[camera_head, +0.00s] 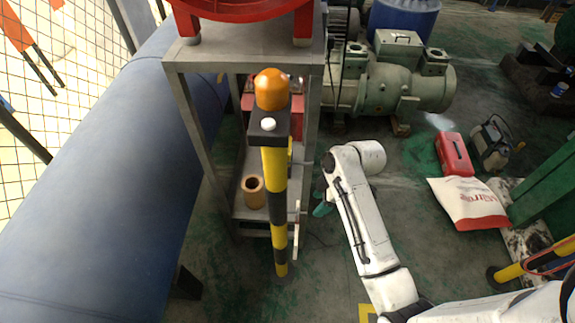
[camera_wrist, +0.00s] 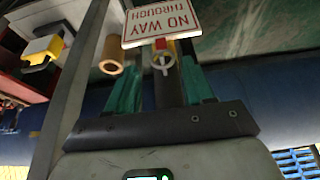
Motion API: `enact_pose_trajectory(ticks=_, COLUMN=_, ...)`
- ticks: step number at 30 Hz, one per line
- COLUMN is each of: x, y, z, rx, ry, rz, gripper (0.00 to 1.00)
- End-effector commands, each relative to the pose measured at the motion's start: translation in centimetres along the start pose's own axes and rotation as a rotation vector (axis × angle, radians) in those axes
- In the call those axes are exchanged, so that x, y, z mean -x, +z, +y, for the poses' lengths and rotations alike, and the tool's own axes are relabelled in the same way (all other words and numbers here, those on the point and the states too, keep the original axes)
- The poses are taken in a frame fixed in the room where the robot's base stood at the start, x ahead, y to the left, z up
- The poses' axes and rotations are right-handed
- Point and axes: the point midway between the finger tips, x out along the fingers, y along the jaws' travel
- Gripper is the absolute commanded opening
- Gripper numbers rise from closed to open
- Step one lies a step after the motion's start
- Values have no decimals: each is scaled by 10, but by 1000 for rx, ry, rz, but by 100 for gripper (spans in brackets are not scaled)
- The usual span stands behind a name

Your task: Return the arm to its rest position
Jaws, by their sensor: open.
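My white arm reaches up from the lower right in the head view and bends over at its top. My gripper (camera_head: 321,209) shows there only as a small teal part beside the metal stand, mostly hidden behind the arm. In the wrist view my gripper (camera_wrist: 162,72) has its two teal fingers apart, with nothing visibly held. A small red, yellow and white fitting (camera_wrist: 162,62) shows in the gap between the fingers; its distance from them is hard to tell.
A yellow-black post (camera_head: 274,200) with an orange cap and the metal stand (camera_head: 190,120) are left of my arm. A "NO WAY THROUGH" sign (camera_wrist: 162,22) is near the fingers. A red-white sack (camera_head: 468,205) and red can (camera_head: 454,153) lie right. Floor between is clear.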

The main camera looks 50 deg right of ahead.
Motion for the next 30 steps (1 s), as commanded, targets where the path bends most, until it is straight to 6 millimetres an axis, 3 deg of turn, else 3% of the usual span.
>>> enact_pose_trajectory(ticks=8, x=-1, y=-1, z=-6, rx=-15, ry=-2, rz=-10, gripper=52)
enact_pose_trajectory(ticks=11, x=-4, y=-2, z=-29, rx=-77, ry=-9, rz=-46, gripper=52)
enact_pose_trajectory(ticks=14, x=-5, y=-3, z=-65, rx=-187, ry=-5, rz=-107, gripper=52)
enact_pose_trajectory(ticks=18, x=5, y=3, z=-116, rx=-369, ry=38, rz=-195, gripper=52)
enact_pose_trajectory(ticks=21, x=17, y=10, z=-143, rx=-488, ry=85, rz=-238, gripper=52)
enact_pose_trajectory(ticks=25, x=32, y=16, z=-165, rx=-600, ry=139, rz=-266, gripper=52)
enact_pose_trajectory(ticks=30, x=41, y=20, z=-175, rx=-669, ry=174, rz=-276, gripper=52)
